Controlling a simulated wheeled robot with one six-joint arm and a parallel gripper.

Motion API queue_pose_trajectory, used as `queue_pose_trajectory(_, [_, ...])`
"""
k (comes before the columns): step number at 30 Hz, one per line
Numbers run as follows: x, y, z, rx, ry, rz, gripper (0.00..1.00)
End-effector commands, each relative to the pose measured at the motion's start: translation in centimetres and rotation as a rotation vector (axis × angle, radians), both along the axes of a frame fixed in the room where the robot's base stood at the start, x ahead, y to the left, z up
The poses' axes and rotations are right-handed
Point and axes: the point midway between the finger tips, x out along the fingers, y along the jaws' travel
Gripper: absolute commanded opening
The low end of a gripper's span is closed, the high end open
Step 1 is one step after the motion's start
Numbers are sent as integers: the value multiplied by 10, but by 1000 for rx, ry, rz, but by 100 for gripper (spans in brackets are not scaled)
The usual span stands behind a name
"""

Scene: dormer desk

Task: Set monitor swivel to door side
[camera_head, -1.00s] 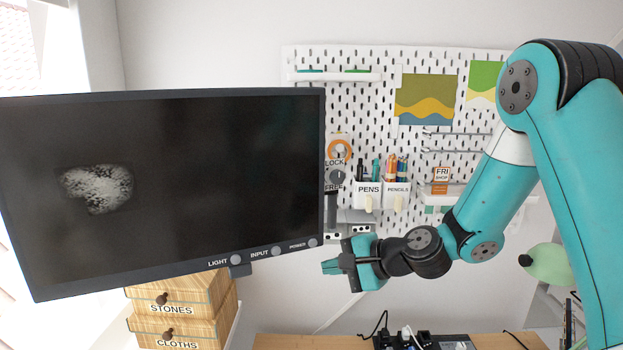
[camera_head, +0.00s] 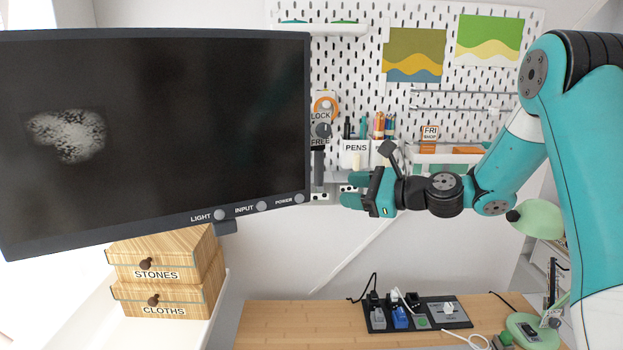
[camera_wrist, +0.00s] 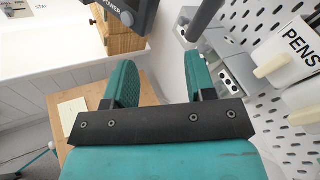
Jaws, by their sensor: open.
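The monitor (camera_head: 150,130) fills the left of the head view, its dark screen showing a pale mottled patch. LIGHT, INPUT and POWER buttons line its lower edge, and its right edge stands in front of the pegboard. A knob (camera_head: 322,130) marked LOCK above and FREE below sits just right of that edge. My gripper (camera_head: 352,191) is right of the monitor's lower right corner, pointing left, apart from it. In the wrist view my gripper (camera_wrist: 157,82) is open and empty, with the monitor's POWER corner (camera_wrist: 128,14) beyond the fingers.
A white pegboard (camera_head: 480,80) holds a PENS cup (camera_head: 356,147) close behind my gripper. STONES and CLOTHS drawers (camera_head: 165,275) stand below the monitor. A power strip (camera_head: 415,313) and cables lie on the wooden desk (camera_head: 280,322). A green lamp (camera_head: 541,218) stands at the right.

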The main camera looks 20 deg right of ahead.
Motion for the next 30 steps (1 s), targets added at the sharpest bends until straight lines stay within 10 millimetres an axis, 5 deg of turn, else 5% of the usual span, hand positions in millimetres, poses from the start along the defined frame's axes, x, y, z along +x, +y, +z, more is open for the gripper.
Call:
queue_pose_trajectory(1, [4, -20, -7, 102, 39, -31, 51])
queue_pose_trajectory(6, [5, -58, 7, 367, 152, -60, 51])
queue_pose_trajectory(11, [7, -67, 14, 451, 194, -60, 51])
queue_pose_trajectory(30, [103, 19, 18, 450, 197, -57, 51])
